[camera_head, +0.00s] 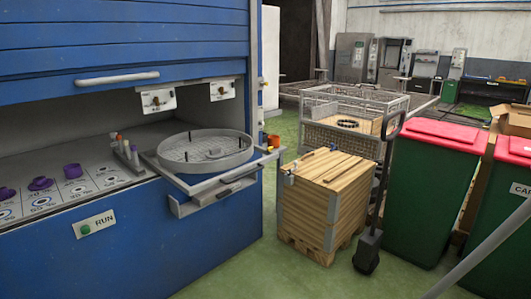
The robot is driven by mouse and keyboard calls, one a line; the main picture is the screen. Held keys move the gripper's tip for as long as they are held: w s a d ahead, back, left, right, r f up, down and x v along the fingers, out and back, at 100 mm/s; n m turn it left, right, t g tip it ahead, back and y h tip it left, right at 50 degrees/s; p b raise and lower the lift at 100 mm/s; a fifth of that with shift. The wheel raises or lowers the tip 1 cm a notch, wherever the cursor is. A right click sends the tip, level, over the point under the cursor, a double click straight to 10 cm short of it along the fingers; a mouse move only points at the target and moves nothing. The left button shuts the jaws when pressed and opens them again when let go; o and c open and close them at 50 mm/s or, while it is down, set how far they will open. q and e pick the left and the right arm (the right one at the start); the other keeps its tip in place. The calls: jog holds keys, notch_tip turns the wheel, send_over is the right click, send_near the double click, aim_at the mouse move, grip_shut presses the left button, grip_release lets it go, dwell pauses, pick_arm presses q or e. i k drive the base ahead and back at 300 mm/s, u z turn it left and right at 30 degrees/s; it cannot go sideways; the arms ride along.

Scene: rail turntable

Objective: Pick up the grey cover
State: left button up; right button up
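A round grey pan-like piece (205,150) with a raised rim and several short black pegs sits on a grey slide-out frame (190,186) at the front of the blue cabinet. It is the only large round grey part in view, and I cannot tell whether it is the grey cover. No other piece is clearly a grey cover. Neither of my grippers shows in the head view.
The blue cabinet (160,240) has purple knobs (40,184) on its bench. A wire cage (335,108) is behind. Green floor is open in front.

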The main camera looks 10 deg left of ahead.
aim_at(215, 153)
jog(key=z, duration=0.15)
jog(key=i, duration=2.95)
jog(key=u, duration=0.55)
